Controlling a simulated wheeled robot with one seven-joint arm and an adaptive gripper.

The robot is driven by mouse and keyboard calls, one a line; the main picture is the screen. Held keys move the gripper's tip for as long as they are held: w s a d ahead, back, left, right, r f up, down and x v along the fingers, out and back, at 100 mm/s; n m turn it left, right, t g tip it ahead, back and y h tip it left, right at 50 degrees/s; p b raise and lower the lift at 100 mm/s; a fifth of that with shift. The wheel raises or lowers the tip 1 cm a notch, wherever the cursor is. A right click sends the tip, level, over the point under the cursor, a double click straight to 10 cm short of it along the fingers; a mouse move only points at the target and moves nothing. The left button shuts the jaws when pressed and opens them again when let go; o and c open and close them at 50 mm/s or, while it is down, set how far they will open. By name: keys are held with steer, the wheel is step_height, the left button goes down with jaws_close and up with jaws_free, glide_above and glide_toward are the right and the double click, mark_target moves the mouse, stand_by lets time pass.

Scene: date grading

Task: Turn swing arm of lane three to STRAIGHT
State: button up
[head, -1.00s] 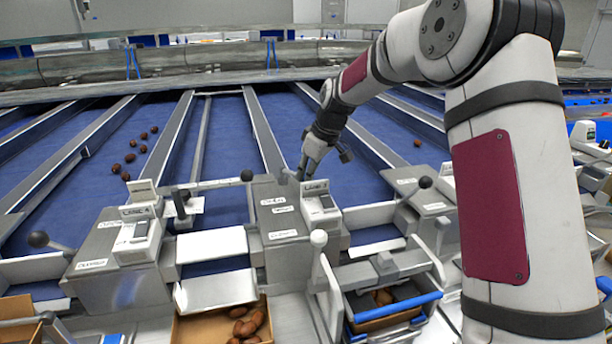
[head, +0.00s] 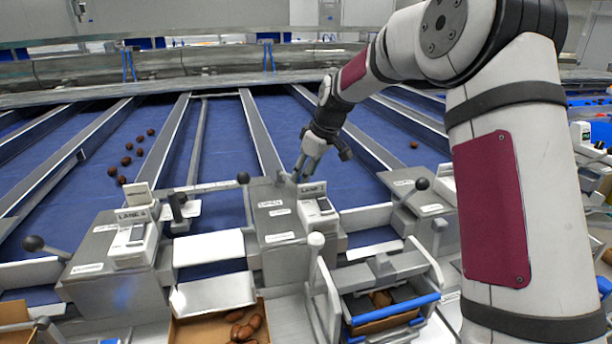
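The lane control box next to my gripper has a sign starting with LANE (head: 313,189); its number is too small to read. The box to its left reads LANE 4 (head: 133,215). The grey housing (head: 268,222) beside the unread sign carries small white labels, also unreadable. A thin rod with a black knob (head: 244,178) reaches across the lane toward this housing; I cannot tell for sure which box it belongs to. My gripper (head: 301,173) points down at the housing's back edge, beside the sign. Its fingers are small and partly overlapped, so contact and opening are unclear.
Other black knobs stand at the left (head: 33,243) and right (head: 422,183). A white-knobbed lever (head: 316,240) stands in front, beside a blue-handled bin (head: 395,314). A cardboard box (head: 190,330) holds dates. Blue belts (head: 225,140) with metal dividers lie behind.

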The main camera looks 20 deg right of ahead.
steer(key=v, duration=1)
steer(key=shift+s+r, duration=0.2)
steer(key=shift+r, duration=0.15)
steer(key=s+a+r+m+h, duration=0.1)
steer(key=s+m, duration=0.1)
steer(key=s, duration=0.8)
steer(key=s+a+r+m+h, duration=0.1)
steer(key=s+r+m, duration=0.1)
steer(key=s, duration=0.8)
steer(key=s+a+r+m, duration=0.1)
steer(key=s+m, duration=0.1)
steer(key=s, duration=0.8)
steer(key=s+f+m+t, duration=0.1)
steer(key=s+f, duration=0.3)
steer(key=s, duration=0.5)
steer(key=shift+f+m, duration=0.3)
steer(key=shift+m, duration=0.4)
